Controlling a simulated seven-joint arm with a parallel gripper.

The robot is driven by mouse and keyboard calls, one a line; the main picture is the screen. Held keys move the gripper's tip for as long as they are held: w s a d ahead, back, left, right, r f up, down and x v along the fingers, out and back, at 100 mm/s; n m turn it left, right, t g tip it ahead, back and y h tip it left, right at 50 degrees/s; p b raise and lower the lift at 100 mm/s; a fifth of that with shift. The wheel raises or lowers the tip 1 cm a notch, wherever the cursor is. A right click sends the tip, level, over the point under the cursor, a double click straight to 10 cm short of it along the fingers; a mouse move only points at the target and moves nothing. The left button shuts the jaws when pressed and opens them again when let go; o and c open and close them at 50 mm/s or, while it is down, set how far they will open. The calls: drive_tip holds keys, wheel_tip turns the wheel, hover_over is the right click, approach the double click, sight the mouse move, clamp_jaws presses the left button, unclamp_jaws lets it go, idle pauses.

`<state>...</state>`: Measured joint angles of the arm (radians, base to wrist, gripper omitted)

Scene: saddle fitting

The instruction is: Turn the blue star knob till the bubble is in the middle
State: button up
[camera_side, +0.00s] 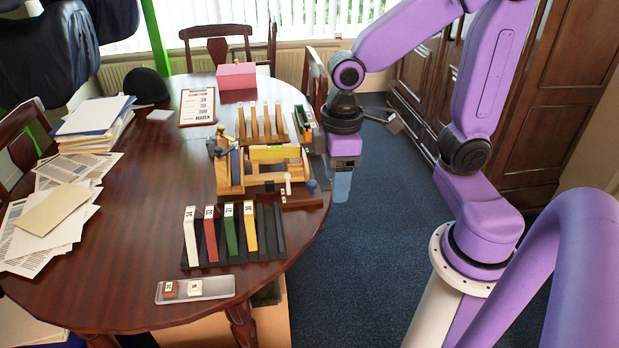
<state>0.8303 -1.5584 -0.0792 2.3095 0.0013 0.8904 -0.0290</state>
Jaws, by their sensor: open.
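A small blue knob (312,186) sits at the right end of the wooden fixture (230,190), close to the table's right edge. Its star shape is too small to make out. A yellow-green bar (275,152), perhaps the level, lies across the top of the fixture. No bubble can be made out in it. My gripper (342,187) is open and points down just right of the knob, past the table edge. It appears apart from the knob, though depth is hard to judge. One finger mostly hides the other.
A dark rack (267,232) with several coloured, numbered blocks stands in front of the fixture. A grey tray (217,288) with two small pieces lies nearer. A clipboard (197,107), a pink box (236,76) and paper stacks (95,122) are farther off. The table's left middle is clear.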

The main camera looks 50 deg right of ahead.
drive_tip(key=w+d+f+m, duration=0.1)
drive_tip(key=w+d+m, duration=0.25)
drive_tip(key=w, duration=0.55)
drive_tip(key=m, duration=0.6)
hover_over(312, 183)
wheel_tip(312, 183, down, 6)
drive_tip(key=r, duration=0.1)
wheel_tip(312, 183, down, 18)
drive_tip(key=shift+w+r, duration=0.1)
drive_tip(key=c, duration=1)
